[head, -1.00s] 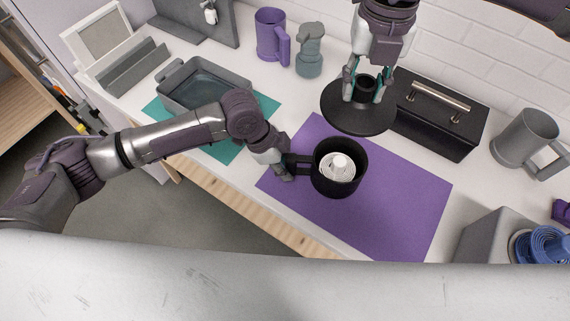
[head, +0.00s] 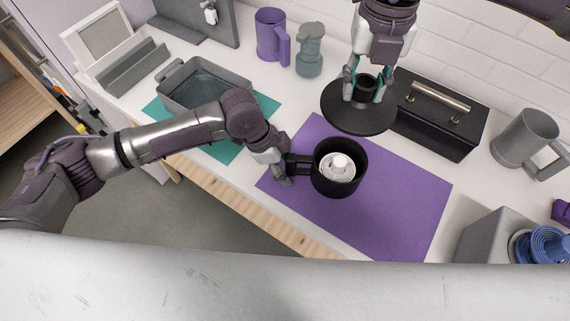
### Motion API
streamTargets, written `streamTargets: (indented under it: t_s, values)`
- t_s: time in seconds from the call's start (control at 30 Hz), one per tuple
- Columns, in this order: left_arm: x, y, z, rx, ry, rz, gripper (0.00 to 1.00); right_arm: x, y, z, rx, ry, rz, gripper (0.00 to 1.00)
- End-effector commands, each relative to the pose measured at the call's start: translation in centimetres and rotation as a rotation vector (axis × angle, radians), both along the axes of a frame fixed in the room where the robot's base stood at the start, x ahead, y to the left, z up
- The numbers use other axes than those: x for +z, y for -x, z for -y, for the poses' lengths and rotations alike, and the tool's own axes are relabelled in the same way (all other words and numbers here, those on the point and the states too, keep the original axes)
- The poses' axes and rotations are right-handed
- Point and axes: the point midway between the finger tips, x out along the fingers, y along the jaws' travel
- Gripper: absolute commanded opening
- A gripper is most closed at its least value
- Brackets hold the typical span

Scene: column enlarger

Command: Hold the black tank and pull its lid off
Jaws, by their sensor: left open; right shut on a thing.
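The black tank (head: 340,185) stands upright on the purple mat (head: 405,205), its top open, with a white reel (head: 338,165) inside. Its handle (head: 299,165) points left. My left gripper (head: 288,170) is open at the handle; its fingers are partly hidden, and I cannot tell whether they touch it. The black lid (head: 345,112), a wide disc with a short collar, is off the tank, up and to the right of it in the picture. My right gripper (head: 366,88) is shut on the lid's collar from above.
A black box with a bar handle (head: 440,112) stands close behind the lid. A grey tray (head: 205,85) sits on a teal mat at left. Purple and grey jugs line the back wall; a grey jug (head: 525,140) is at right. The purple mat's right part is clear.

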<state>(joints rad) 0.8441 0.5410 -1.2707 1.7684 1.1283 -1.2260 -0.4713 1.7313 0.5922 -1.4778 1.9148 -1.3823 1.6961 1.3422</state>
Motion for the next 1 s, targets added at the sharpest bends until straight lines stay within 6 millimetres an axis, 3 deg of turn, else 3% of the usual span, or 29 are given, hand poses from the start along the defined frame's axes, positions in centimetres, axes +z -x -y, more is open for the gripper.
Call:
streamTargets:
  t_s: [0.6,1.0]
  values:
    - [9.9,-0.2,-4.1,0.002,0.001,0.003,0.58,0.0,0.0,0.0,0.000,0.000,0.000,0.00]
    - [10.9,0.0,-4.5,0.000,0.000,0.001,0.58,0.0,0.0,0.0,0.000,0.000,0.000,0.00]
